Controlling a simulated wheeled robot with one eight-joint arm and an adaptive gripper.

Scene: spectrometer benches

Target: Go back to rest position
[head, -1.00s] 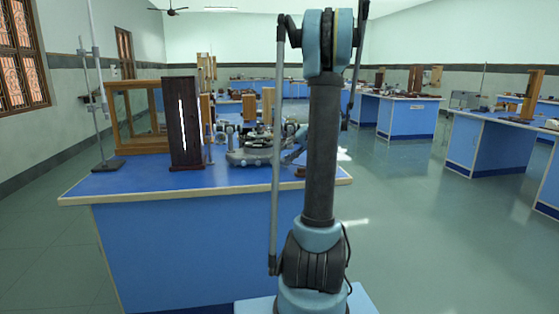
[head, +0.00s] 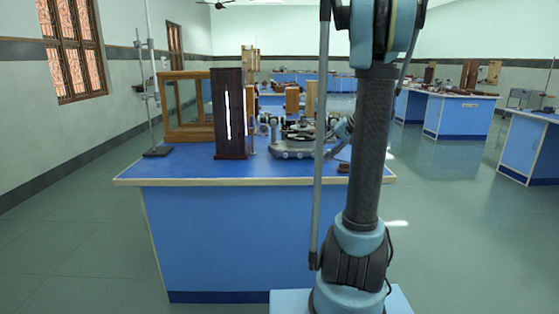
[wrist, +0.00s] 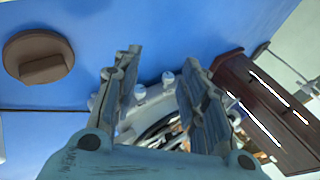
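My gripper (wrist: 162,57) shows in the wrist view with its two fingers apart and nothing held between them. Beyond the gap lies the grey spectrometer (wrist: 150,120), partly hidden by the fingers. In the head view the spectrometer (head: 292,145) sits on the blue bench (head: 180,172). My arm stands upright in front of the bench's right part in the head view.
A dark wooden slit lamp (head: 230,115) stands left of the spectrometer, before a wooden glass case (head: 185,105). A metal stand (head: 157,150) is at the bench's left. The wrist view shows a round brown object (wrist: 40,55). Open floor (head: 460,240) lies to the right.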

